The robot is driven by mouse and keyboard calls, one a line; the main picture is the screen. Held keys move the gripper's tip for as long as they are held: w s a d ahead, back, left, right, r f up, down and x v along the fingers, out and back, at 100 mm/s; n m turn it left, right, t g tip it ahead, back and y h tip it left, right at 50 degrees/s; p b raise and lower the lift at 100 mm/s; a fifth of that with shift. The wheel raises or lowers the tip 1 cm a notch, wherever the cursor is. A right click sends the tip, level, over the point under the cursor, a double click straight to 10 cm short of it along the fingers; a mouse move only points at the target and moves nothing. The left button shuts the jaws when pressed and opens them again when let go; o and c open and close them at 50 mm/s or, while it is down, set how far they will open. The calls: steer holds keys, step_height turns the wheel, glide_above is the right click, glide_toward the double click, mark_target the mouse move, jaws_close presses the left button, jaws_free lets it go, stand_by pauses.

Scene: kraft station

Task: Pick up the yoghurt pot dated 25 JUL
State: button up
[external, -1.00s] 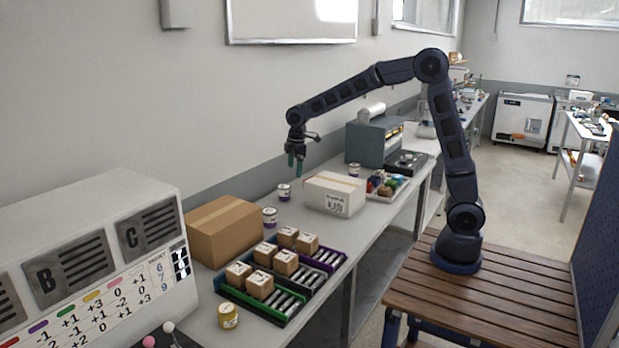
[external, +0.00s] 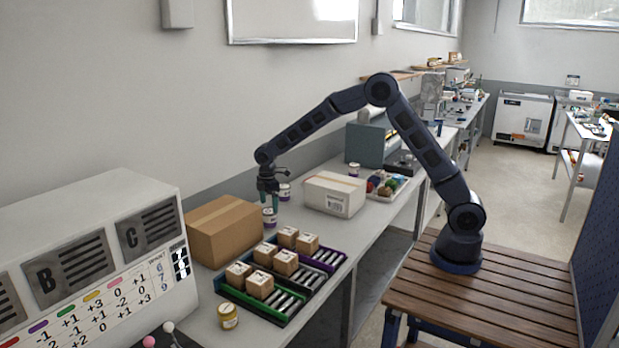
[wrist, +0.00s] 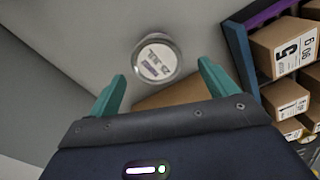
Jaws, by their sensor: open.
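My gripper (external: 269,203) is open, pointing down, with teal fingers. In the external view it is at a small white pot with a dark band (external: 270,220), which its fingers partly cover. In the wrist view one pot (wrist: 156,58) shows from above, beyond the fingertips and roughly between their lines, with nothing in the grip. Its round lid has printed marks too blurred to read surely. Other pots stand behind the gripper (external: 285,192), farther down the bench (external: 354,170), and at the front, a yellowish one (external: 228,317). Their dates are unreadable.
A cardboard box (external: 223,232) stands close left of the gripper. A white box (external: 334,195) is to the right. Coloured trays (external: 262,305) with several small cartons lie in front. The wall is behind. Some bare bench lies between the trays and the white box.

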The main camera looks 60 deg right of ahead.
mark_target(269, 211)
steer(key=shift+w+f, duration=0.15)
steer(key=shift+f, duration=3.25)
steer(key=c, duration=1)
